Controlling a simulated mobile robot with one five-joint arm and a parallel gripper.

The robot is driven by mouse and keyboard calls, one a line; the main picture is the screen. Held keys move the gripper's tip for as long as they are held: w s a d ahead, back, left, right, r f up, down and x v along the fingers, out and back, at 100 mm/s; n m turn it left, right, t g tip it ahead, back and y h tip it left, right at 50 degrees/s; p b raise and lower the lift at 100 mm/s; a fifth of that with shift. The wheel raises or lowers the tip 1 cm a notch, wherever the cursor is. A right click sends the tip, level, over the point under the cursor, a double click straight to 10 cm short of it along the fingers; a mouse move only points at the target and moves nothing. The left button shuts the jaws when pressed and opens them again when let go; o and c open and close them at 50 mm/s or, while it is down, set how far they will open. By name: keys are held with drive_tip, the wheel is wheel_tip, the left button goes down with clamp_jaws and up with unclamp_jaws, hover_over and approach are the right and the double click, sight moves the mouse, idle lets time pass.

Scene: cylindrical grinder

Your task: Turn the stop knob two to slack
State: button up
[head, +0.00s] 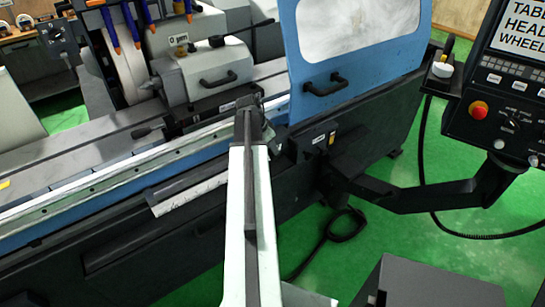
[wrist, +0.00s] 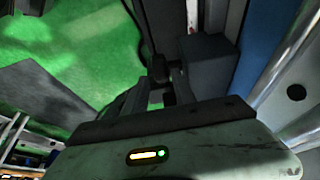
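My arm reaches up the middle of the head view, and my gripper (head: 250,110) is at the front edge of the grinder table, partly hidden by my own arm. In the wrist view the dark fingers of my gripper (wrist: 168,82) point away from the camera. A small dark rounded piece (wrist: 157,67) shows at their tips, beside a dark block (wrist: 207,65). It may be the stop knob, but I cannot tell which one, nor whether the fingers touch it. The knob's angle cannot be read. The finger gap is too dark to judge.
A blue guard door (head: 345,65) with a black handle stands right of my gripper. The table's front rail (head: 110,180) runs along the left. A control panel (head: 505,110) on a black swing arm (head: 420,198) is at the right.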

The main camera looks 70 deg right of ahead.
drive_tip(key=b+x, duration=0.3)
drive_tip(key=x, duration=0.1)
drive_tip(key=shift+w+f, duration=0.1)
drive_tip(key=shift+f, duration=0.15)
drive_tip(key=shift+r, duration=0.15)
clamp_jaws()
